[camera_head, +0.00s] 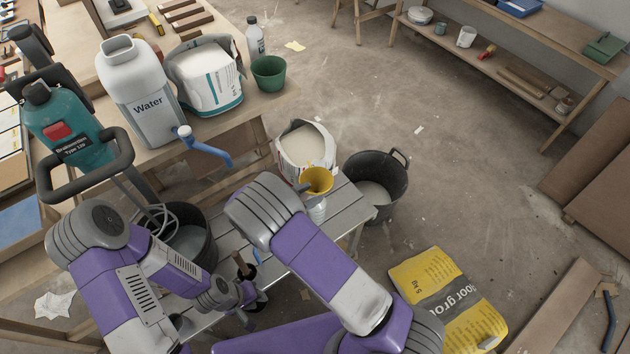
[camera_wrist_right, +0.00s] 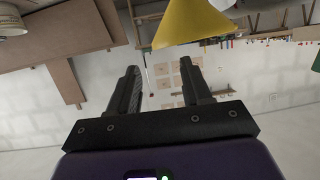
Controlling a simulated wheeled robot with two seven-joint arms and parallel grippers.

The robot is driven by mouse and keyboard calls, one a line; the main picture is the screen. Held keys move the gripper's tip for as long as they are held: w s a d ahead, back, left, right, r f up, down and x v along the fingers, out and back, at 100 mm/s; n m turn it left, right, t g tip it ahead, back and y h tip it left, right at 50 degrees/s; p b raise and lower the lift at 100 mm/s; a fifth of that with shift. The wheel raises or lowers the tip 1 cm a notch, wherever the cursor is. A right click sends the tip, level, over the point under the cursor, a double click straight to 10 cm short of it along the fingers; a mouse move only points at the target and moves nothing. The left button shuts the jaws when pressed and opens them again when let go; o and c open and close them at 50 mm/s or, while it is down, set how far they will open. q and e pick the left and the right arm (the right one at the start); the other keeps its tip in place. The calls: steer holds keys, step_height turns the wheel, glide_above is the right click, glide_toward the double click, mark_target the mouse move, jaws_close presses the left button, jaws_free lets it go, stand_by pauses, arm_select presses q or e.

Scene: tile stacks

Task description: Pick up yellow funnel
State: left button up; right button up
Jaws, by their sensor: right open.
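The yellow funnel (camera_head: 316,181) stands wide end up over a pale bottle (camera_head: 317,210) on the slatted bench (camera_head: 345,200). Its yellow cone also shows at the top of the right wrist view (camera_wrist_right: 188,22), just beyond the fingertips. My right gripper (camera_wrist_right: 159,68) is open, with nothing between its fingers. In the head view its wrist is left of the funnel, and my arm hides most of the gripper. My left gripper (camera_head: 246,292) is low over the bench, left of the funnel; its jaws are too unclear to read.
An open white sack (camera_head: 305,150) stands just behind the funnel. A black bucket (camera_head: 376,183) is to its right, another (camera_head: 190,247) to its left. The worktable holds a water canister (camera_head: 140,92) and a green pot (camera_head: 268,73). A yellow grout bag (camera_head: 448,300) lies on the floor.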

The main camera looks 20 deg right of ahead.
mark_target(320, 193)
steer(key=x, duration=0.2)
steer(key=b+x, duration=0.1)
steer(key=x, duration=0.1)
steer(key=shift+w+d+f, duration=0.1)
steer(key=shift+w+f, duration=0.15)
steer(key=shift+f, duration=0.3)
steer(key=shift+w+d, duration=0.15)
steer(key=shift+d, duration=0.15)
steer(key=shift+c, duration=0.2)
jaws_close()
